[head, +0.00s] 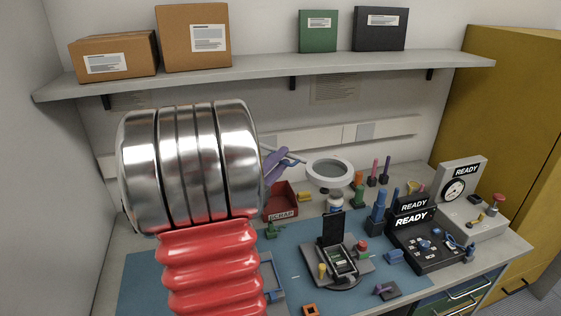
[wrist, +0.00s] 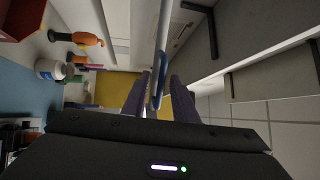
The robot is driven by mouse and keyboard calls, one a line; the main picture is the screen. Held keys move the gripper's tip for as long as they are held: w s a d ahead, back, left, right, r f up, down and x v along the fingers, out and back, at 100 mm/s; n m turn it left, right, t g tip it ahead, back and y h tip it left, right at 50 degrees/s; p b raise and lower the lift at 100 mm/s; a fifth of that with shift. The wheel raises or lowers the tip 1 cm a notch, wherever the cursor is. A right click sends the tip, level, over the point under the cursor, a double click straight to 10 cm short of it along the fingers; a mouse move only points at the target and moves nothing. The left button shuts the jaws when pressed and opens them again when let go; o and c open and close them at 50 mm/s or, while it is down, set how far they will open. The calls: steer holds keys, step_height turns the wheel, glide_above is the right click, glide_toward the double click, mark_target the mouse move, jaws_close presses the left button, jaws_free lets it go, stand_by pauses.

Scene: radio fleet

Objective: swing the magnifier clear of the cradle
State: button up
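The magnifier (head: 330,170), a white ring with a clear lens, stands out over the back of the bench, behind the cradle (head: 345,262). The cradle is a grey stand with a raised dark panel and a small green board in it. My gripper (head: 284,161) has purple fingers and is at the magnifier's white arm, left of the ring. In the wrist view a blue handle (wrist: 157,92) on the white bar lies between my fingers (wrist: 162,98). Whether they press on it is unclear. My arm hides the bench's left part.
A red scrap bin (head: 281,203) stands just below my gripper. A white bottle (head: 335,201) and several coloured tools stand right of it. A shelf (head: 280,72) with boxes hangs above.

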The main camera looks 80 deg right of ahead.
steer(key=shift+c, duration=0.6)
jaws_close()
stand_by(0.8)
